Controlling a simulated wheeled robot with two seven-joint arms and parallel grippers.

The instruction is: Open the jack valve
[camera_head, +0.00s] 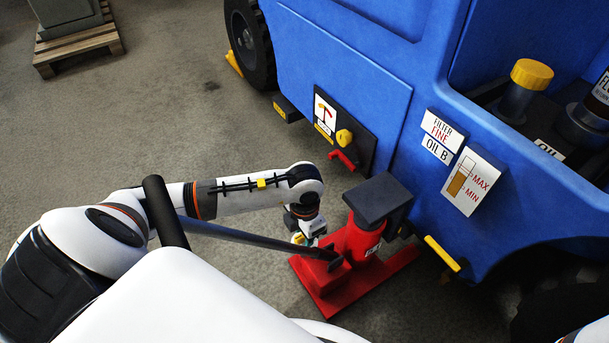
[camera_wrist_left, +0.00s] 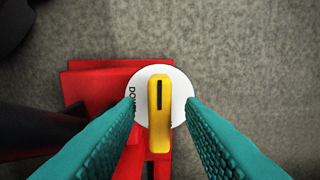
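The red jack (camera_head: 335,275) stands on the floor beside the blue vehicle, with a long grey handle (camera_head: 240,237) running to the left. Its valve is a yellow knob (camera_wrist_left: 159,112) with a black mark, lying upright in the left wrist view on a white round plate (camera_wrist_left: 182,88). Lettering on the plate is partly hidden by the left finger. The knob also shows small in the head view (camera_head: 297,238). My left gripper (camera_wrist_left: 160,104) is open, its teal fingers on both sides of the knob, with gaps visible. My right gripper is in neither view.
The blue vehicle (camera_head: 350,85) fills the right side, with a panel carrying a red lever (camera_head: 342,160) and a yellow knob. The jack's dark top pad (camera_head: 378,198) is close to my left arm. A pallet (camera_head: 78,48) stands at the back left. Floor between is clear.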

